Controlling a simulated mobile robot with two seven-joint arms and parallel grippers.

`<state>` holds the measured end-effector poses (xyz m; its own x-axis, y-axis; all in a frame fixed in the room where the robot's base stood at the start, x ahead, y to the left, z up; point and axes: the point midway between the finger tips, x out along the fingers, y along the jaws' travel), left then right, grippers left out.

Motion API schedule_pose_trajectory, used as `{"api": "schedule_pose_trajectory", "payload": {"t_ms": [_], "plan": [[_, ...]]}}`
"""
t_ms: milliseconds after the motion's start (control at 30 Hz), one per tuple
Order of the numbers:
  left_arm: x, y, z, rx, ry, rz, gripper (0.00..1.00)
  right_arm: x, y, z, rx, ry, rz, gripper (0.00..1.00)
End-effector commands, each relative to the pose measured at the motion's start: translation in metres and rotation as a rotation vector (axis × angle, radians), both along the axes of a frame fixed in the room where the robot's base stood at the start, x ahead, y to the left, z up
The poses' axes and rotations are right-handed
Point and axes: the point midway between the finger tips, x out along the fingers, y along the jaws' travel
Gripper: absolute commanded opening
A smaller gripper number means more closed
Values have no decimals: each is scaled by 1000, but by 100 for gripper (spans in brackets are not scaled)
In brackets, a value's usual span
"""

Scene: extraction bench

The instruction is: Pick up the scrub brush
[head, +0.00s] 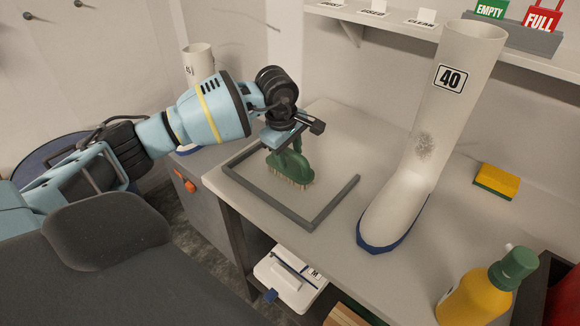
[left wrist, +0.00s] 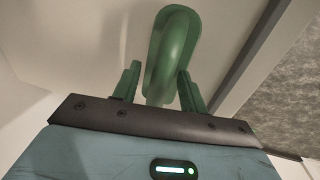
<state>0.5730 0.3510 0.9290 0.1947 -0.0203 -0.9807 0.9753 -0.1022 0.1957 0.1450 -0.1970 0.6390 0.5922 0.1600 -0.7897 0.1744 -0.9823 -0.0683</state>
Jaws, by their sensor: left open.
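The green scrub brush (head: 291,166) stands bristles down on the bench, inside a grey raised-edge frame. Its looped green handle (left wrist: 172,52) also shows in the left wrist view. My left gripper (head: 287,143) is open, just above the brush and partly hiding its top. In the left wrist view my two green fingers (left wrist: 160,90) stand either side of the handle. The handle looks closer to the right-hand finger. Contact cannot be made out. My right gripper is not in view.
The grey frame (head: 318,216) edges the brush's area. A tall white boot (head: 421,165) marked 40 stands to the right. A yellow-green sponge (head: 497,181) and a yellow bottle (head: 478,297) are farther right. Another white boot (head: 198,64) is behind my arm. A shelf (head: 392,27) runs along the wall.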

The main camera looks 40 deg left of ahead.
Motion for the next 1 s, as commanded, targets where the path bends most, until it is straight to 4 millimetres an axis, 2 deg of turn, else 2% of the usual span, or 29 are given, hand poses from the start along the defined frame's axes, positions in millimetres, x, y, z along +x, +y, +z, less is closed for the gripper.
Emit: {"api": "schedule_pose_trajectory", "payload": {"t_ms": [100,433,767,1000], "plan": [[0,0,0,0,0,0,43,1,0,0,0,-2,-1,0],[0,0,0,0,0,0,0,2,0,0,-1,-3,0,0],[0,0,2,0,-1,0,0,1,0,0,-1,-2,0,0],[1,0,20,0,-4,-1,0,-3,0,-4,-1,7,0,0]]}}
